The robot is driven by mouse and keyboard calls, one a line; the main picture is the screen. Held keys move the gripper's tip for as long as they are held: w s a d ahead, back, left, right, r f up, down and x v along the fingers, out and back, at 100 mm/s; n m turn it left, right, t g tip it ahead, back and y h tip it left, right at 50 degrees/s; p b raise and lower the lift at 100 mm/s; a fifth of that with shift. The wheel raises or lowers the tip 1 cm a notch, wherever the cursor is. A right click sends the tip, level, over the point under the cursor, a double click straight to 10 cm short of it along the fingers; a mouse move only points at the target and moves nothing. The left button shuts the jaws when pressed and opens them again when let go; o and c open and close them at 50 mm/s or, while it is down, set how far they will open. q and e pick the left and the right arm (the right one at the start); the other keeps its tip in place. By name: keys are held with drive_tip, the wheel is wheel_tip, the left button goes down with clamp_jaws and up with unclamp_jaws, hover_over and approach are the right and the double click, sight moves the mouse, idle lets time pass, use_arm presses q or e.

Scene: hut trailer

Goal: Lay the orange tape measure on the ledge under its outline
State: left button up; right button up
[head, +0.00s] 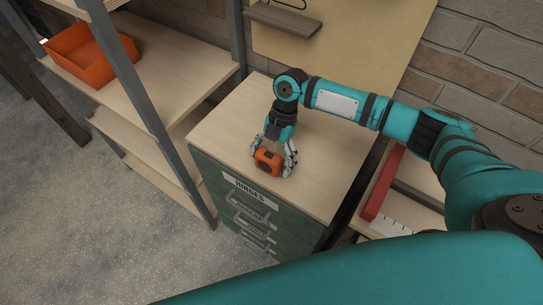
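The orange tape measure (268,162), with a dark centre, is near the front edge of the drawer cabinet's pale wooden top (318,183). My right gripper (273,160) comes down over it with fingers on both sides. I cannot tell whether the fingers press on it or only stand around it. A narrow grey ledge (284,20) sticks out from the tan board (345,40) behind the cabinet. Part of a dark outline (292,5) shows above the ledge, cut by the top of the picture. My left gripper is not in view.
The green drawer cabinet (215,185) carries a "HINGES" label. A metal-framed shelf (165,80) at left holds an orange bin (90,55). At right, a red bar (383,183) is on another shelf. Much of the cabinet top is bare.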

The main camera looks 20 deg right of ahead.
drive_tip(key=shift+o, duration=0.4)
drive_tip(key=shift+r, duration=0.15)
drive_tip(key=shift+w+d+r, duration=0.15)
drive_tip(key=shift+r, duration=0.05)
drive_tip(key=b+v, duration=0.3)
drive_tip(key=v, duration=0.8)
drive_tip(key=shift+r, duration=0.25)
